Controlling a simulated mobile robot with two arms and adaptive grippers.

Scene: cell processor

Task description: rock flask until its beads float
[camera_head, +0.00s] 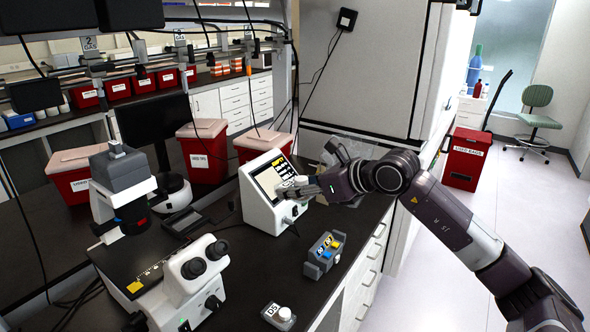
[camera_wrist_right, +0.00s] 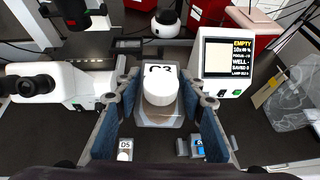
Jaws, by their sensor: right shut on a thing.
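My right gripper (camera_wrist_right: 159,92) has its blue-padded fingers on either side of a flask (camera_wrist_right: 160,121) with a big white cap (camera_wrist_right: 160,88) and a tag reading C3. The flask is clear with a brownish tint; I cannot make out beads in it. In the head view, my right gripper (camera_head: 300,190) is in front of the white screen device (camera_head: 262,213), above the black bench, and the flask is hard to make out there. My left gripper is not in view.
The device screen reads EMPTY in the wrist view (camera_wrist_right: 228,57). A white microscope (camera_head: 190,272) stands at left. A blue-grey block with coloured parts (camera_head: 325,252) and a white-capped item labelled D5 (camera_head: 279,315) are on the bench. Red bins (camera_head: 204,155) stand behind.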

